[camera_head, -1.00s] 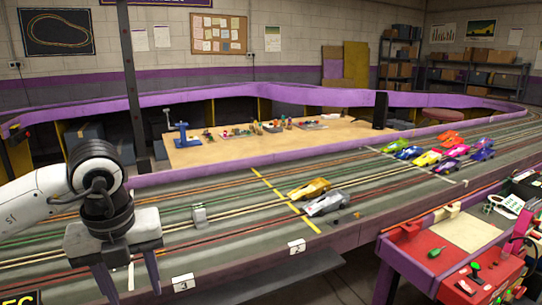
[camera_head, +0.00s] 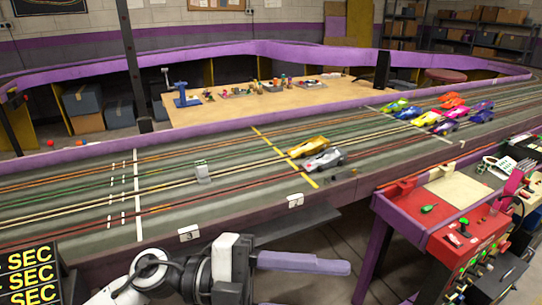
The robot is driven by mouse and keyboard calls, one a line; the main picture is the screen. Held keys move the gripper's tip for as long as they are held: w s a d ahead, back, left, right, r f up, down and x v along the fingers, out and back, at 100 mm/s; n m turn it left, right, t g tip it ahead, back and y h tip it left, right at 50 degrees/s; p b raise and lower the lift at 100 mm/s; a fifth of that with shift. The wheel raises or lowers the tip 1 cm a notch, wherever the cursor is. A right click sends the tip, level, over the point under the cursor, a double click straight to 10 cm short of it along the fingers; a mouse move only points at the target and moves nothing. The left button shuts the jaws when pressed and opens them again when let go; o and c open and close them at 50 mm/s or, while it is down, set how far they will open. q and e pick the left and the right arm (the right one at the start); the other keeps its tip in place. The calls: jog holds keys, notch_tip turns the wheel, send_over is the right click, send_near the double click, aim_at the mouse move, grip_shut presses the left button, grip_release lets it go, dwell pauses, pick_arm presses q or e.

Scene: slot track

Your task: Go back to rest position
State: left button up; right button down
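My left gripper (camera_head: 300,263) is low in the view, in front of the track's near edge and below it. It is seen from the side, with its fingers pointing right. The fingers overlap, so I cannot tell whether they are open or shut. I see nothing held in it. My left arm comes in from the bottom left. My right gripper is not in view. A gold car (camera_head: 308,147) and a silver car (camera_head: 323,160) stand side by side on the track (camera_head: 90,205) near the yellow line.
Several coloured cars, including a yellow one (camera_head: 427,118), stand farther right on the track. A red control console (camera_head: 445,225) is at the right. A wooden table (camera_head: 230,105) with small items is behind the track. A "SEC" display (camera_head: 30,275) is at the lower left.

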pick_arm(q)
jog(key=w+a+f+n+t, duration=0.1)
jog(key=w+a+n+t, duration=0.55)
jog(key=n+t, duration=0.85)
jog(key=w+a+f+n+t+y, duration=0.4)
jog(key=a+f+n+y, duration=0.2)
jog(key=f+n+y, duration=0.3)
jog(key=s+a+f+n+g+y, duration=0.2)
jog(key=s+f, duration=0.3)
jog(key=f, duration=0.3)
jog(key=s+a+f+n+g+y, duration=0.2)
jog(key=s+f, duration=0.4)
jog(key=f, duration=0.3)
jog(key=s+a+f+n+g+y+p, duration=0.1)
jog(key=s+a+f+n+g+y, duration=0.1)
jog(key=s+a+f, duration=0.4)
notch_tip(320, 180, down, 3)
jog(key=shift+s+f+g+y, duration=0.2)
jog(key=shift+s+g+y, duration=0.1)
jog(key=shift+g, duration=0.6)
jog(key=shift+w, duration=0.1)
jog(key=shift+c, duration=0.2)
